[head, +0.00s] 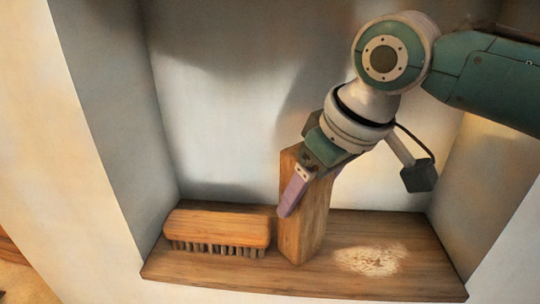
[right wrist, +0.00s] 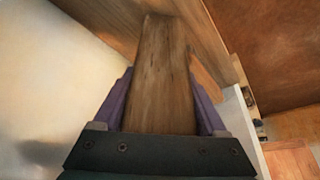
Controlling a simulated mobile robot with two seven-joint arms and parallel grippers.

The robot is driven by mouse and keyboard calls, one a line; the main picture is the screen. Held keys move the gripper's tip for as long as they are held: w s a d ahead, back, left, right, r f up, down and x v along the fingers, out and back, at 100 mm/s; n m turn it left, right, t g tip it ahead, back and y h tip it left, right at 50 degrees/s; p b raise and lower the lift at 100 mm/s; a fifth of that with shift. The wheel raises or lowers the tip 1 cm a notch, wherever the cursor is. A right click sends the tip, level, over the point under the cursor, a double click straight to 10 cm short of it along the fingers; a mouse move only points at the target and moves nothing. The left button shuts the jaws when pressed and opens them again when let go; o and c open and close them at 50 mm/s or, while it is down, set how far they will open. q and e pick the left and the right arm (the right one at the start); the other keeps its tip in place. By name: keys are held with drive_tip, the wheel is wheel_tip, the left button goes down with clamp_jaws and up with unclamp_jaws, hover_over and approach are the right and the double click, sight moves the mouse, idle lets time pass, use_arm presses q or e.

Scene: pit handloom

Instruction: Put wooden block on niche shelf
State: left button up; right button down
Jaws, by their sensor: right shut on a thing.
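The wooden block (head: 302,225) is a tall brown piece standing upright, close to vertical, over the middle of the niche shelf (head: 210,272). Its lower end appears to touch the shelf boards. My right gripper (head: 295,190) is shut on its upper part, with one purple finger showing on the near side. In the right wrist view the wooden block (right wrist: 163,75) runs between both purple fingers of my right gripper (right wrist: 163,100). The gripper hides part of the block's upper right side in the head view. My left gripper is in neither view.
A wooden brush (head: 218,228) with dark bristles lies on the shelf just left of the block. A pale dusty patch (head: 370,259) marks the shelf to the right, where the boards are otherwise clear. Niche walls (head: 105,130) enclose both sides.

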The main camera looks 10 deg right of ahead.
unclamp_jaws()
drive_tip(key=shift+f, duration=0.1)
drive_tip(key=v, duration=0.7)
drive_tip(key=shift+r, duration=0.35)
